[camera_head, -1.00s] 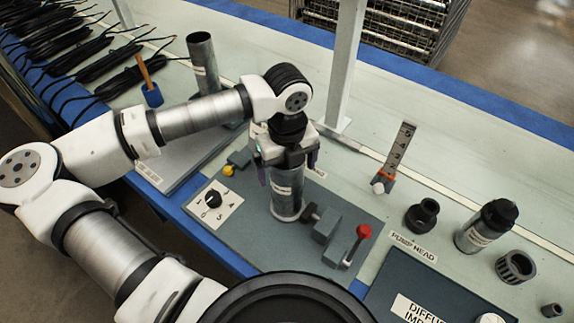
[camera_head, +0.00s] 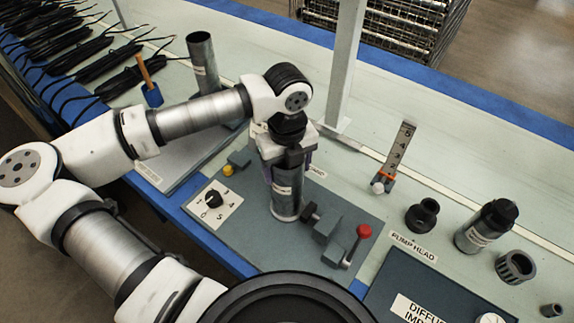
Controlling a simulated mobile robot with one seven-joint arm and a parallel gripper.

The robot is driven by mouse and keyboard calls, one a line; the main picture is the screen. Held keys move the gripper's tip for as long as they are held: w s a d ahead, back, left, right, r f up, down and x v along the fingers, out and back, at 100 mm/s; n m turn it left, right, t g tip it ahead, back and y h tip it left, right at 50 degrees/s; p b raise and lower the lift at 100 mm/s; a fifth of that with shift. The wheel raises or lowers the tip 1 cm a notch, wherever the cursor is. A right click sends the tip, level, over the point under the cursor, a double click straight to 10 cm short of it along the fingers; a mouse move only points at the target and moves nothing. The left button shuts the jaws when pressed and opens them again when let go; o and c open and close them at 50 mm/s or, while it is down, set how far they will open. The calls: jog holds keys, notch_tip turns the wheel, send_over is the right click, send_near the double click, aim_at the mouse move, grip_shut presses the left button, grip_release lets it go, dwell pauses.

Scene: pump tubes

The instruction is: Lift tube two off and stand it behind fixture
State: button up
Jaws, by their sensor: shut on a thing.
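A grey metal tube with a white label (camera_head: 286,192) stands upright on the dark grey fixture plate (camera_head: 250,245). My gripper (camera_head: 288,160) is above it, pointing down, with its fingers shut around the tube's upper part. The tube's base appears to rest on the plate beside a small clamp (camera_head: 311,213). A second grey tube (camera_head: 203,62) stands upright on another plate at the back left. I cannot read a number on either tube. My gripper hides the top of the held tube.
A red-knobbed lever (camera_head: 363,231) and a dial plate (camera_head: 213,206) flank the held tube. A white post (camera_head: 348,65) rises behind. A graduated gauge (camera_head: 400,150), a black fitting (camera_head: 422,215) and a black-capped cylinder (camera_head: 486,226) stand to the right. Pale bench surface is clear behind them.

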jog(key=shift+r, duration=0.7)
dwell(0.4)
notch_tip(320, 180, up, 19)
jog(key=p, duration=0.8)
jog(key=shift+p, duration=0.35)
dwell(1.9)
dwell(0.4)
